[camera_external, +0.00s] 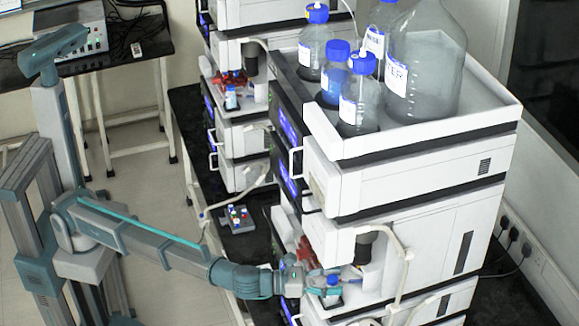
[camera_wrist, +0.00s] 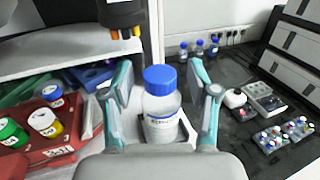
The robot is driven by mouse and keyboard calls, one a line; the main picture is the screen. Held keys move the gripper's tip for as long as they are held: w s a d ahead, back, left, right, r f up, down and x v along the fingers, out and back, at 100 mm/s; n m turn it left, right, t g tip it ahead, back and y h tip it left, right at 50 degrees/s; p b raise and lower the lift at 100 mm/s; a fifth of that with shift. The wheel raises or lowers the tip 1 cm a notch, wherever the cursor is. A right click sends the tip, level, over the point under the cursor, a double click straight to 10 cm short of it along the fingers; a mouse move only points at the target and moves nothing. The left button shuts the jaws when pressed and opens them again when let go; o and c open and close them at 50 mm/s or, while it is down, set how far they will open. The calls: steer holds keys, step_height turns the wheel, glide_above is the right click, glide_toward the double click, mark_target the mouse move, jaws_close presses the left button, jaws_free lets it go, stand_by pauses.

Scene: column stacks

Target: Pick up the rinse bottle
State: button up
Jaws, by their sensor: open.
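The rinse bottle (camera_wrist: 161,108) is clear with a blue cap and a white label. It stands upright in a small white holder in the wrist view, between the two fingers of my gripper (camera_wrist: 162,105). The fingers are open, one on each side, with a visible gap to the bottle. In the external view my gripper (camera_external: 318,283) is at the lower front opening of the nearer column stack, around a small blue-capped bottle (camera_external: 333,281). The bottle's lower part is hard to make out there.
A red rack (camera_wrist: 45,125) with several capped vials lies left of the bottle. A dark part with orange tips (camera_wrist: 122,18) hangs above. The dark bench (camera_wrist: 235,75) at right holds small bottles and vial trays. Large bottles stand in the top tray (camera_external: 440,128).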

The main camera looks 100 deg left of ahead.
steer(key=shift+w, duration=0.1)
steer(key=shift+c, duration=0.3)
steer(key=c, duration=0.9)
